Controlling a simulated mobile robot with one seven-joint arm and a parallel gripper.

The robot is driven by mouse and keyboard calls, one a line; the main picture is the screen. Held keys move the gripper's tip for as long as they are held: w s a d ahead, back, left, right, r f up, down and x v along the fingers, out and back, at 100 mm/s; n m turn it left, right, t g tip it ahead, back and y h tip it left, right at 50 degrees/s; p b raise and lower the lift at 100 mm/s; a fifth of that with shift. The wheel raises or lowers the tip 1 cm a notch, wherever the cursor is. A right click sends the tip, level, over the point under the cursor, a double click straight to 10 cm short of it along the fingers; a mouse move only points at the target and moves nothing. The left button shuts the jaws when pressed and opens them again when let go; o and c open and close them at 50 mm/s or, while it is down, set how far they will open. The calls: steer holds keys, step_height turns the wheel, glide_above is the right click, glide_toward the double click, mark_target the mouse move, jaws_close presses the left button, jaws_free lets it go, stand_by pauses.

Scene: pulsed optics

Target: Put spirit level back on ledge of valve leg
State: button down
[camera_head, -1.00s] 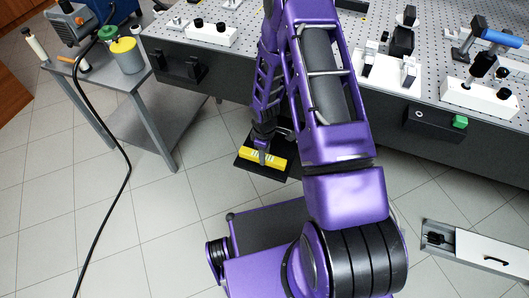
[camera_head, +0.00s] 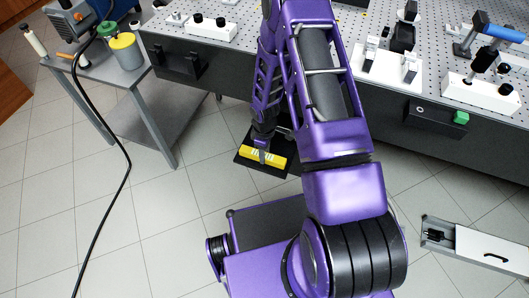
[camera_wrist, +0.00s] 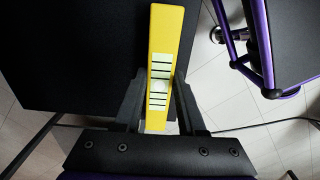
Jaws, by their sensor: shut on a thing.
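The yellow spirit level (camera_head: 272,161) is in my gripper (camera_head: 262,148) below the optical table's front edge. In the wrist view the level (camera_wrist: 165,35) lies lengthwise between the two dark fingers of my gripper (camera_wrist: 159,105), with its striped pale window facing the camera. The fingers are shut on its near half. A flat black ledge (camera_head: 280,171) shows around and behind the level in the head view, and as a broad dark surface in the wrist view (camera_wrist: 70,50). I cannot tell whether the level touches it. The valve leg is mostly hidden by my arm.
The perforated optical table (camera_head: 250,58) spans the back, with mounts on it. A grey side table (camera_head: 117,72) with a yellow-lidded can (camera_head: 123,52) stands left, and a black cable (camera_head: 110,125) hangs past it.

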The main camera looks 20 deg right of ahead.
steer(key=shift+f, duration=0.2)
steer(key=shift+c, duration=2.1)
jaws_free()
step_height(320, 180, up, 17)
steer(key=p, duration=0.3)
steer(key=shift+r, duration=0.2)
